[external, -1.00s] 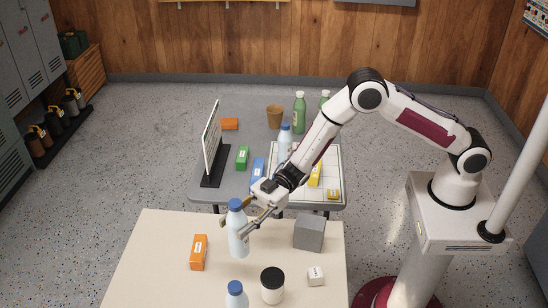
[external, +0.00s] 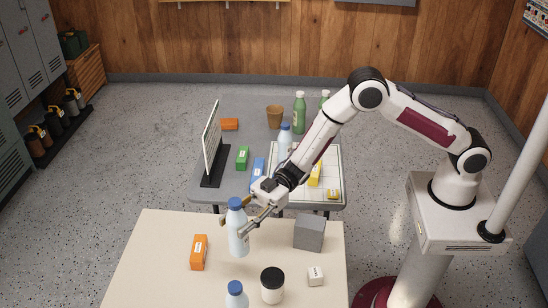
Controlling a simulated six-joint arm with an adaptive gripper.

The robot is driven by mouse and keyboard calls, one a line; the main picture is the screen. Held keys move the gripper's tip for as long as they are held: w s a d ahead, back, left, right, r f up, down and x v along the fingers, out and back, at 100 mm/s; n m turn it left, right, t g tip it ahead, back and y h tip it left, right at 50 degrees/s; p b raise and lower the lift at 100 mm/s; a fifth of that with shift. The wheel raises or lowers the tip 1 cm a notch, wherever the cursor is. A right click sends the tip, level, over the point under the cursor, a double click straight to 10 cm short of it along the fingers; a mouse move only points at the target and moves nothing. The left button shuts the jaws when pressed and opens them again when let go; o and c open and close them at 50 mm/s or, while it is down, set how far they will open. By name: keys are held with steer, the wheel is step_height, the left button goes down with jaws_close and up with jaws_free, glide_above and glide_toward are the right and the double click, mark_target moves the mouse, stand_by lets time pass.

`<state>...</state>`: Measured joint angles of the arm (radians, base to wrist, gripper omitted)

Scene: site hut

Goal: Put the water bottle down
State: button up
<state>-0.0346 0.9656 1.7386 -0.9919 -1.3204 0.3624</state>
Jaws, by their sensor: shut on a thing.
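A white water bottle (external: 238,244) with a blue cap stands upright at the back of the cream table (external: 160,262). My gripper (external: 236,225) is shut on it, with fingers around its upper body below the cap. Its base is at or just above the tabletop; I cannot tell whether it touches. A second similar blue-capped bottle (external: 236,298) stands at the front edge of the picture, partly cut off. A third blue-capped bottle (external: 285,140) stands on the grey table behind, partly hidden by my arm.
On the cream table, an orange box (external: 199,252) is left of the held bottle, a grey block (external: 309,232) right. A black-lidded jar (external: 272,285) and small white box (external: 315,276) are in front. The grey table (external: 207,200) behind carries a sign (external: 212,140) and several items.

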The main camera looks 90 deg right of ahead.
steer(key=w+d+m+t+h, duration=0.2)
steer(key=d+m+h, duration=0.1)
steer(key=d, duration=1)
steer(key=w+d+m+t+h, duration=0.3)
steer(key=d+h, duration=0.3)
steer(key=d, duration=0.7)
steer(key=w+d+m+t+h, duration=0.3)
steer(key=d+m+h, duration=0.1)
steer(key=d, duration=0.9)
steer(key=shift+r+m+h, duration=0.25)
steer(key=shift+m+h, duration=0.05)
steer(key=shift+h, duration=0.2)
steer(key=shift+f, duration=0.15)
step_height(320, 180, down, 6)
steer(key=shift+f, duration=2)
